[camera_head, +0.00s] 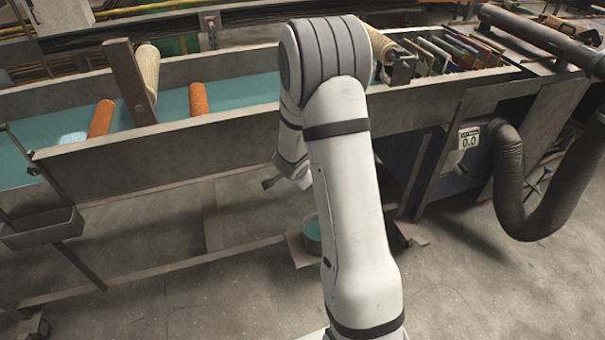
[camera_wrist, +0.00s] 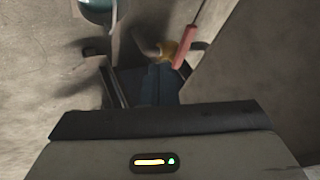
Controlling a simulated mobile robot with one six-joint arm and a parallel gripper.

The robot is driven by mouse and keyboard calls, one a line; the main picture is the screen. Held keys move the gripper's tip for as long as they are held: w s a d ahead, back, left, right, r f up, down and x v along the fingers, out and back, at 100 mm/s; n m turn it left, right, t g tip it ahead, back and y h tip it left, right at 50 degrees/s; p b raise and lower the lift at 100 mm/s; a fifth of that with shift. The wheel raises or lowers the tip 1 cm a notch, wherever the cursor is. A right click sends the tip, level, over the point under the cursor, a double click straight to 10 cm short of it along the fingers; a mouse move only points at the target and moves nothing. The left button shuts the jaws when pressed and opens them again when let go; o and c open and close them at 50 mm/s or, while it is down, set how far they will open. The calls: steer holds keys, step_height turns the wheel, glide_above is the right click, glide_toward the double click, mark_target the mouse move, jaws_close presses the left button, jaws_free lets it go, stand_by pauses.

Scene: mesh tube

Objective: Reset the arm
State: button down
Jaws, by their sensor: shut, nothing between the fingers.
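My arm rises through the middle of the head view and bends over at the top. My gripper (camera_head: 268,183) shows only as a small dark tip left of the arm, in front of the trough's side and above the floor. It is shut and empty. In the wrist view the gripper's grey housing, with a yellow and green light, fills the bottom. Past it are a dark blue shape, a red-handled item (camera_wrist: 184,48) and part of a teal bucket (camera_wrist: 98,10). The fingertips are not clear there.
A long metal trough (camera_head: 110,178) with a teal bed holds orange mesh tubes (camera_head: 198,98) (camera_head: 101,119) and a beige roll (camera_head: 147,70). Colourful upright items (camera_head: 468,50) stand at the right. A metal tray (camera_head: 40,228) hangs at the left. A thick dark hose (camera_head: 510,180) loops at the right. Concrete floor lies open in front.

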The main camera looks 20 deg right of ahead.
steer(key=shift+s+a+r, duration=0.15)
steer(key=shift+s+r, duration=0.1)
steer(key=shift+r, duration=0.05)
steer(key=s+a+r+n+y+p, duration=0.1)
steer(key=s+a+r+n+y, duration=0.3)
steer(key=r, duration=0.4)
steer(key=s+a+r+n+y+p, duration=0.15)
steer(key=s+a+r+n, duration=0.25)
steer(key=a+r, duration=0.4)
steer(key=s+d+r+n+g+h+p, duration=0.1)
steer(key=s+r+n+g, duration=0.1)
steer(key=s, duration=0.8)
steer(key=s+d+r+n+g+p, duration=0.1)
steer(key=s+r+n, duration=0.4)
steer(key=s, duration=0.6)
step_height(320, 180, up, 2)
steer(key=shift+r+g+h, duration=0.25)
steer(key=shift+g+h, duration=0.1)
steer(key=shift+g, duration=0.05)
